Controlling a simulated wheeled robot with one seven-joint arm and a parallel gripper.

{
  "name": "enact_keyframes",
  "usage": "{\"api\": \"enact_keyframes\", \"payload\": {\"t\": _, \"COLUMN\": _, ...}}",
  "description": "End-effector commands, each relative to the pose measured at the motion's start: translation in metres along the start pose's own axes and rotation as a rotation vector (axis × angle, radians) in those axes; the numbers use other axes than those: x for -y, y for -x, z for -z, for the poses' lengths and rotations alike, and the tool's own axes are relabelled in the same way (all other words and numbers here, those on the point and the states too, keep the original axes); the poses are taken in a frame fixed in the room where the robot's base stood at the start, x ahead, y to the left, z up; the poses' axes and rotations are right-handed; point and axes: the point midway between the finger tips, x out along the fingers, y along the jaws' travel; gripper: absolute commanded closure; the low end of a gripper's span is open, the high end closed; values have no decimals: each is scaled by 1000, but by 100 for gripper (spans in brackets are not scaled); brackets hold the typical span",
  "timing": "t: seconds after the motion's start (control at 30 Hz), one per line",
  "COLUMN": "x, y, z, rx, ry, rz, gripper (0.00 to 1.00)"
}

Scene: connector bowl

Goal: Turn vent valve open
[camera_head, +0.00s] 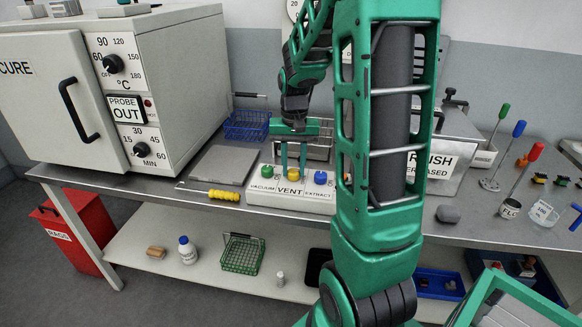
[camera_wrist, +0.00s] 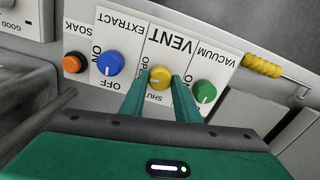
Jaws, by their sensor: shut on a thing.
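The vent valve is a yellow knob (camera_wrist: 160,77) on a white panel marked VENT, with OPEN and SHUT lettering partly hidden by my fingers in the wrist view. My gripper (camera_wrist: 160,84) has one green finger on each side of the knob and is shut on it. I cannot tell which way the knob points. In the head view, my gripper (camera_head: 292,172) reaches down to the yellow knob (camera_head: 293,175) on the white valve block (camera_head: 318,206) at the bench's front.
A green vacuum knob (camera_wrist: 205,91) and a blue extract knob (camera_wrist: 110,64) flank the yellow one closely. An orange soak knob (camera_wrist: 73,63) is farther left. A yellow-handled tool (camera_head: 224,195) lies left of the block. The oven (camera_head: 120,90) stands at the left.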

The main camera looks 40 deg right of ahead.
Motion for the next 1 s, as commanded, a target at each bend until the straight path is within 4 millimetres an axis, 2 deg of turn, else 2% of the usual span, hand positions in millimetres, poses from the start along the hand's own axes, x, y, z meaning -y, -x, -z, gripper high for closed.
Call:
{"api": "enact_keyframes", "payload": {"t": 0.4, "x": 4, "y": 2, "z": 1, "rx": -6, "ry": -162, "rz": 6, "gripper": 93}}
{"api": "enact_keyframes", "payload": {"t": 0.93, "x": 6, "y": 2, "z": 1, "rx": -5, "ry": -177, "rz": 8, "gripper": 93}}
{"api": "enact_keyframes", "payload": {"t": 0.97, "x": 6, "y": 2, "z": 1, "rx": -5, "ry": -177, "rz": 8, "gripper": 64}}
{"api": "enact_keyframes", "payload": {"t": 1.0, "x": 6, "y": 2, "z": 1, "rx": -5, "ry": -178, "rz": 8, "gripper": 54}}
